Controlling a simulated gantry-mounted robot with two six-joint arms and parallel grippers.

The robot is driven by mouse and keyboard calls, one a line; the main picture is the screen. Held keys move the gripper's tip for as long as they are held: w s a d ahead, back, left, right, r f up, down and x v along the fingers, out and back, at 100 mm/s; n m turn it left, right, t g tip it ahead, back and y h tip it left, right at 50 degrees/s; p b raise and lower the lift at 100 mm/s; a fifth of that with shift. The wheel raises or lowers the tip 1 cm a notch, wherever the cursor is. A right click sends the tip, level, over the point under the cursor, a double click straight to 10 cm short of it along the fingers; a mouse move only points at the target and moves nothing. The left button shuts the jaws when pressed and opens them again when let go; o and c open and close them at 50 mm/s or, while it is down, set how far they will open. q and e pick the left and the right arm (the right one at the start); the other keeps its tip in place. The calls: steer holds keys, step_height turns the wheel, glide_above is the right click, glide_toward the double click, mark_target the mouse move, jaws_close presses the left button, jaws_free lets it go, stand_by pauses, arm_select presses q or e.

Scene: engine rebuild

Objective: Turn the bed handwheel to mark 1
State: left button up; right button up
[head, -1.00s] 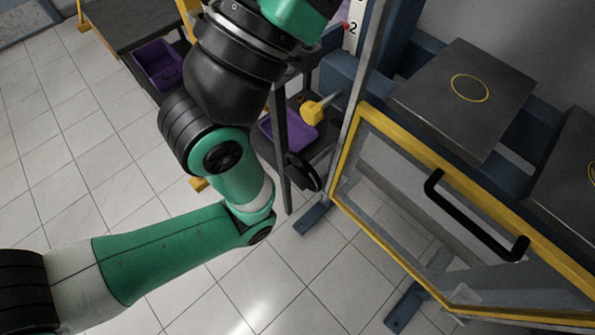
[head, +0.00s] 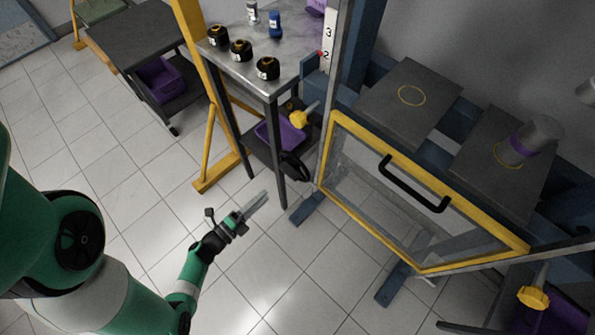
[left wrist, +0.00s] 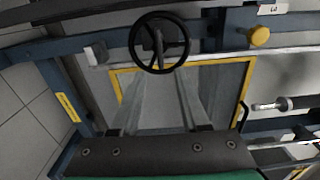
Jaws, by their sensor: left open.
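The black handwheel (head: 294,167) is seen nearly edge-on in the head view, beside the left post of the yellow-framed guard. In the left wrist view the handwheel (left wrist: 159,42) faces me at the top middle, with its rim, spokes and hub clear. A white scale (head: 329,45) stands above it; the numbers 3 and 2 show, with a red pointer (head: 321,54) close to the 2. My left gripper (head: 257,204) is open and empty, below and left of the handwheel and apart from it. My right gripper is not in view.
The yellow-framed clear guard (head: 428,268) with a black handle (head: 413,186) stands right of the handwheel. A yellow knob (head: 298,119) sits just above the wheel. A metal table (head: 290,45) with several black parts stands behind. The tiled floor around my left gripper is open.

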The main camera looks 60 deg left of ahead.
arm_select(q)
steer(key=b+x, duration=0.3)
steer(key=x, duration=0.8)
steer(key=shift+a+b, duration=0.15)
steer(key=shift+b, duration=0.15)
steer(key=shift+s, duration=0.15)
jaws_close()
